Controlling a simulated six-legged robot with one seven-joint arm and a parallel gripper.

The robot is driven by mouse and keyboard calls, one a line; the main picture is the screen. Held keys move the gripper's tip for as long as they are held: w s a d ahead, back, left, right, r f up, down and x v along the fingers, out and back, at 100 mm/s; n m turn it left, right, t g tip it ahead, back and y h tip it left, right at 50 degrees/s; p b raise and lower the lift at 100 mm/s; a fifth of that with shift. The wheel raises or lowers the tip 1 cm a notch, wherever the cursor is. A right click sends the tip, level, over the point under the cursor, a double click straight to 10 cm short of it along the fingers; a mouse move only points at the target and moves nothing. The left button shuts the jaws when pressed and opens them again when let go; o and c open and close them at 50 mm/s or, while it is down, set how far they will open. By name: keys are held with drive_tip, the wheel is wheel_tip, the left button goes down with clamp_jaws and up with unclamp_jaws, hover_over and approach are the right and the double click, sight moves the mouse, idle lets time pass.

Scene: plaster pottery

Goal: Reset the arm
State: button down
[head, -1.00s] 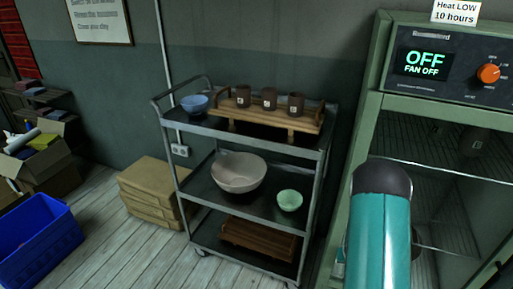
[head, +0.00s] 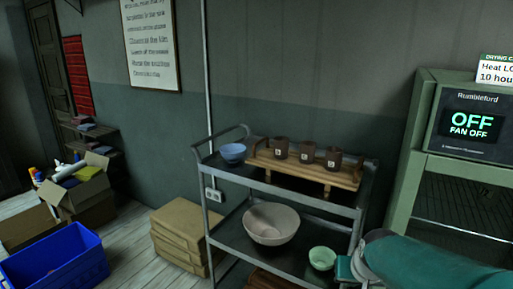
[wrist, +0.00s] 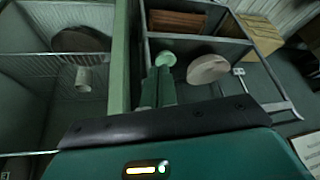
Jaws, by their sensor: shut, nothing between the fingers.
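My gripper (wrist: 158,88) shows in the wrist view with its two green fingers together and nothing between them. In that view the fingers point toward the cart, and their tips overlap the picture near the small mint bowl (wrist: 165,57). I cannot tell how far apart they are. In the head view my teal arm comes in from the lower right, in front of the cabinet and the cart's right end. The mint bowl also shows in the head view (head: 322,258), left of my arm, on the middle shelf.
A metal cart (head: 285,182) carries a blue bowl (head: 233,152), a wooden stand (head: 330,177) with three brown cups, and a white bowl (head: 271,223). The drying cabinet (head: 425,140), reading OFF, stands right. A blue crate (head: 60,265) and cardboard boxes are at left.

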drive_tip(key=s+a+r+n, duration=0.1)
drive_tip(key=s+a+r, duration=0.2)
drive_tip(key=s, duration=0.4)
drive_tip(key=s+a+r, duration=0.4)
drive_tip(key=s, duration=0.4)
drive_tip(key=shift+r+n+y, duration=0.3)
drive_tip(key=shift+n, duration=0.1)
drive_tip(key=shift+d, duration=0.15)
